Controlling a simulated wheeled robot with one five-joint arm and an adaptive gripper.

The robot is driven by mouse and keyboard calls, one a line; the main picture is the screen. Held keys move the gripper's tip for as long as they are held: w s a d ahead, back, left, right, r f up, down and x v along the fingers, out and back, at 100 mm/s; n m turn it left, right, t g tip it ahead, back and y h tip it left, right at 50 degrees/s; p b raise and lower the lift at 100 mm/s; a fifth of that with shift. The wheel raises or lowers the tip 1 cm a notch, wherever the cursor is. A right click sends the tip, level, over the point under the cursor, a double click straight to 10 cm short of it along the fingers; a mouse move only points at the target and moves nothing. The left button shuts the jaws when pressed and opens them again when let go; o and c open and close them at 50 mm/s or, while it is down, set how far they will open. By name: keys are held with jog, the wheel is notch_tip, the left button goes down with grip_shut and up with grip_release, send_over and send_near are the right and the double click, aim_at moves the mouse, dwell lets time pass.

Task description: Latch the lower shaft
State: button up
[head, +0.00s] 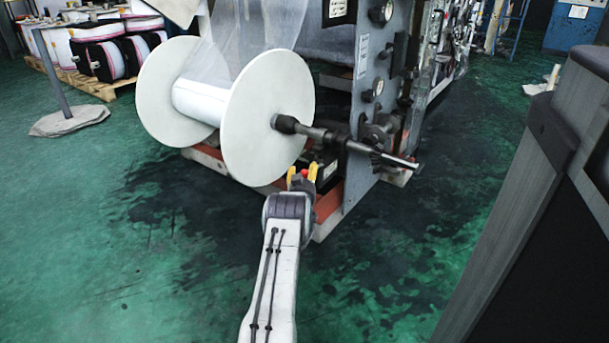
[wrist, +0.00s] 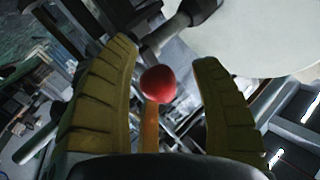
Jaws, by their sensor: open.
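The lower shaft (head: 330,137) is a dark metal bar through the white-flanged film reel, ending in a bright tip at the machine's side frame. In the wrist view the shaft (wrist: 170,36) crosses the top. A round red knob (wrist: 158,83) on an orange lever (wrist: 150,128) appears between my fingers in the wrist view. My gripper (head: 302,174) has yellow fingers, is open, and is below the shaft, just right of the reel. In the wrist view my gripper (wrist: 165,56) shows gaps on both sides of the knob.
The white reel (head: 268,124) stands close to the left of my gripper. The machine's grey side frame (head: 362,100) rises on the right. A dark cabinet (head: 550,220) fills the right edge. The green floor (head: 130,250) is clear at left and front.

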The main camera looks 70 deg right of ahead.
jog(key=shift+c, duration=0.4)
grip_shut()
